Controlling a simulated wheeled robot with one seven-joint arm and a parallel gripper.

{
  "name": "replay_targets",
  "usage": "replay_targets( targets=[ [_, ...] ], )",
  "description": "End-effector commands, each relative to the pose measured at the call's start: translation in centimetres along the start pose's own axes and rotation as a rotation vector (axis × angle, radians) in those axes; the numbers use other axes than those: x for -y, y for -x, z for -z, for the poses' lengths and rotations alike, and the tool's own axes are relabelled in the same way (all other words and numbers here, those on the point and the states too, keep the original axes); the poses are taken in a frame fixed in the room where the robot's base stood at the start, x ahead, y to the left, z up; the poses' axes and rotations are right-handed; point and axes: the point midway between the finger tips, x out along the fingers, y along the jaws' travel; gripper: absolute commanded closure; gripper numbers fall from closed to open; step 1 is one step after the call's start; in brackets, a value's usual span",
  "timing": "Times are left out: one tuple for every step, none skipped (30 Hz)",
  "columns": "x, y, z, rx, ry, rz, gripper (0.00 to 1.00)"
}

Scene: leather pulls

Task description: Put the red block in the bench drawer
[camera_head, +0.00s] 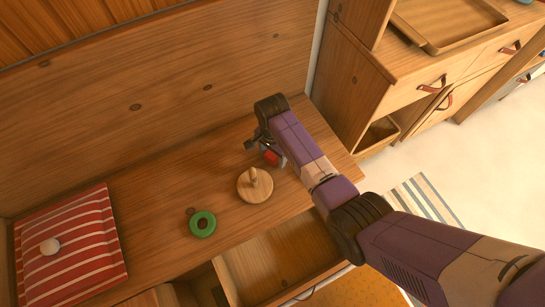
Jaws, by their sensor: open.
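The red block (271,158) is on the wooden bench top (165,205), partly hidden by my gripper. My gripper (266,151) is open at the block, with dark fingers beside it. I cannot tell whether the fingers touch the block. The bench drawer (283,262) is pulled out below the front edge of the bench, and the part of its inside that shows looks empty. My arm crosses from the lower right and hides the right part of the bench front.
A round wooden piece with a peg (255,185) and a green ring (202,223) sit on the bench near the block. A red striped cushion (75,250) with a pale round thing (49,246) lies at left. A cabinet (375,85) with leather pulls stands at right.

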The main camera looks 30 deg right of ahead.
Motion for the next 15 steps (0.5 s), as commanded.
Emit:
replay_targets(
  targets=[
    [0.04,-0.27,0.03,0.0,0.0,0.001,0.33],
    [0.05,-0.32,0.03,0.0,0.0,0.001,0.33],
    [0.06,-0.34,0.03,0.0,0.0,0.002,0.33],
    [0.06,-0.33,0.03,0.0,0.0,0.002,0.33],
    [0.06,-0.31,0.02,0.0,0.0,0.002,0.33],
    [0.06,-0.3,0.02,0.0,0.0,0.002,0.33],
    [0.06,-0.29,0.02,0.0,0.0,0.002,0.33],
    [0.06,-0.29,0.02,0.0,0.0,0.002,0.33],
    [0.06,-0.29,0.02,0.0,0.0,0.002,0.39],
    [0.06,-0.29,0.02,0.0,0.0,0.002,0.44],
    [0.05,-0.29,0.02,0.0,0.001,0.002,0.5],
    [0.06,-0.28,0.01,0.0,0.001,0.002,0.58],
    [0.06,-0.28,0.01,0.0,0.001,0.002,0.64],
    [0.06,-0.28,0.01,0.0,0.001,0.002,0.7],
    [0.05,-0.28,0.01,0.0,0.001,0.002,0.78]
  ],
)
